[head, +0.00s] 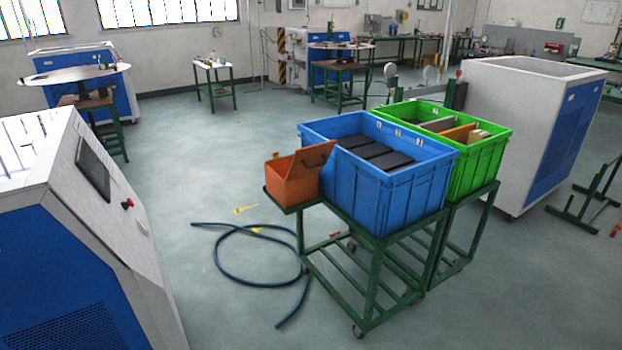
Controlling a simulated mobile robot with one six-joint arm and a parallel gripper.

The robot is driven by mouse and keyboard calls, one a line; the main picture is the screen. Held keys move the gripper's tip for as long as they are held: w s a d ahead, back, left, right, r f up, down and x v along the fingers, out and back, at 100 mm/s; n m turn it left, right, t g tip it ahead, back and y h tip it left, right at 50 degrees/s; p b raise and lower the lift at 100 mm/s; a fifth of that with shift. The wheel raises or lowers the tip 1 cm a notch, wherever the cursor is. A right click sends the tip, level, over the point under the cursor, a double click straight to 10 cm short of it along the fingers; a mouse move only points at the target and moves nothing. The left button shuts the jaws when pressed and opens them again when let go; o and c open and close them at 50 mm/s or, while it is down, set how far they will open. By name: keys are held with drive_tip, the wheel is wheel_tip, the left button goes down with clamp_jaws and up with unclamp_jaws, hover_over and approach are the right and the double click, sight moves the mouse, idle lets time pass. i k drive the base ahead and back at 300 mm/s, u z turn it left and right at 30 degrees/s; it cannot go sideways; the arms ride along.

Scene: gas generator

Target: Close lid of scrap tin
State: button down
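An orange tin (294,186) stands on the left end of a green metal cart (377,284), directly left of a blue crate. It looks like the scrap tin. Its lid (313,157) appears tilted up and open, leaning toward the blue crate, with a dark handle on it. Whether the lid touches the crate I cannot tell. The inside of the tin is mostly hidden. My gripper is not in view.
The blue crate (390,190) holds dark blocks. A green crate (485,160) stands behind it. A dark hose (218,258) lies on the floor left of the cart. A white-and-blue machine (110,235) is at the left.

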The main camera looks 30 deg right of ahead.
sight(309, 161)
drive_tip(key=i, duration=0.9)
drive_tip(key=u, duration=0.15)
